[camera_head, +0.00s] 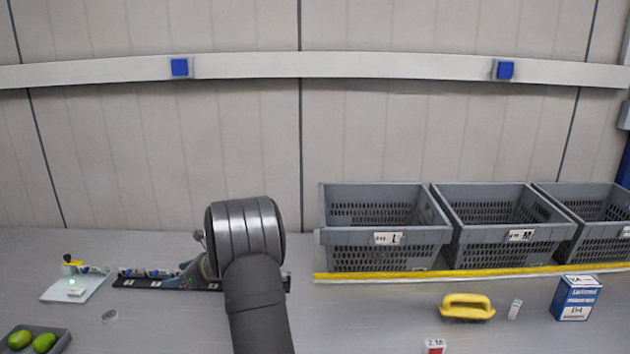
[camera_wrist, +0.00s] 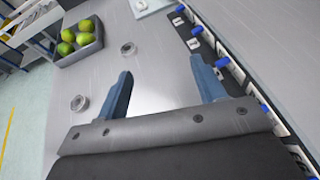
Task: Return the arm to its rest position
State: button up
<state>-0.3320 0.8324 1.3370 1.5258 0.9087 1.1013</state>
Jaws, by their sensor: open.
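My gripper (camera_wrist: 164,92) shows in the wrist view with its two blue-grey fingers spread apart and nothing between them. It is over the grey table (camera_wrist: 150,60). In the head view my dark arm rises from the bottom centre and its rounded joint hides most of the gripper. A dark strip (camera_head: 134,283) with several small items lies on the table behind and left of the arm. The strip also shows in the wrist view (camera_wrist: 206,50), to the right of the fingers.
Three grey crates (camera_head: 385,261) stand at the back right behind a yellow strip (camera_head: 400,276). A yellow handled tool (camera_head: 467,308) and a blue-white box (camera_head: 575,299) lie in front.

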jog(key=s+d+m+t+h, duration=0.2)
jog(key=d+m+t, duration=0.2)
jog(key=d, duration=1.4)
jog(key=s+d+m+t+h, duration=0.2)
jog(key=d+m+t, duration=0.1)
jog(key=d, duration=1.5)
jog(key=shift+w+a+f, duration=0.25)
jog(key=shift+a+f, duration=0.6)
jog(key=shift+a, duration=0.15)
jog(key=shift+w+a+f, duration=0.25)
jog(key=shift+a+f, duration=0.55)
jog(key=shift+a, duration=0.2)
